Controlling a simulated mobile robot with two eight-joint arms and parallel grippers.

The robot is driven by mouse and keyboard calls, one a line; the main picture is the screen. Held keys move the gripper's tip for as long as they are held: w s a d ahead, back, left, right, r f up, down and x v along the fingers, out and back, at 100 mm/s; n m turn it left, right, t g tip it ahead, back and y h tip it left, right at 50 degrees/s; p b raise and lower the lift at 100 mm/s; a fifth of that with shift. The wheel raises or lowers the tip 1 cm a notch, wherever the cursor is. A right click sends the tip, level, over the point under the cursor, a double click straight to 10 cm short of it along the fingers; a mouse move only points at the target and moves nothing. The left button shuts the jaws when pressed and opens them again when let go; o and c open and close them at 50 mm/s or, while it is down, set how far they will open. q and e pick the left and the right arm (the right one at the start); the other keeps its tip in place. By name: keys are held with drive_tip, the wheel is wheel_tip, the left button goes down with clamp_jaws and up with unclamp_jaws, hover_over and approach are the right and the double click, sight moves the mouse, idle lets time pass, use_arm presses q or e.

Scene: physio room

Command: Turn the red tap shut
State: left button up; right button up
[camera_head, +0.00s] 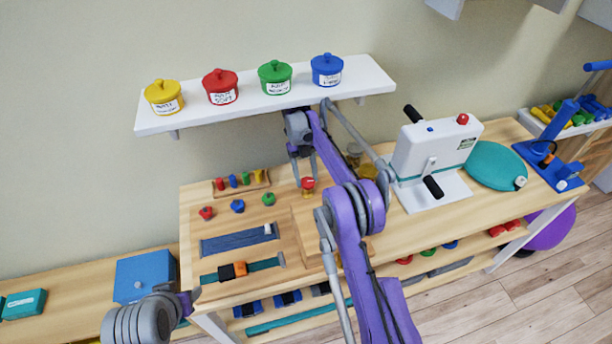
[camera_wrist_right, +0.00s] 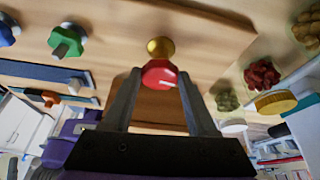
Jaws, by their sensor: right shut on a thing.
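The red tap (camera_head: 308,183) stands on a wooden board on the bench. In the right wrist view, its red handle (camera_wrist_right: 158,72) with a white mark sits between the fingertips, next to a round brass part (camera_wrist_right: 160,47). My right gripper (camera_head: 304,172) reaches down over the tap, and its fingers (camera_wrist_right: 160,82) are shut on the red handle from both sides. My left gripper (camera_head: 187,301) is low at the left in the head view, away from the tap; its fingers do not show clearly.
Red, blue and green knobs (camera_head: 238,205) stand left of the tap. A white crank machine (camera_head: 434,155) and a teal disc (camera_head: 494,165) stand right. A white shelf (camera_head: 200,119) with several lidded pots is above. A blue box (camera_head: 145,275) is near my left arm.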

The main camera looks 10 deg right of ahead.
idle(0.3)
drive_tip(key=o, duration=1.4)
drive_tip(key=shift+c, duration=0.2)
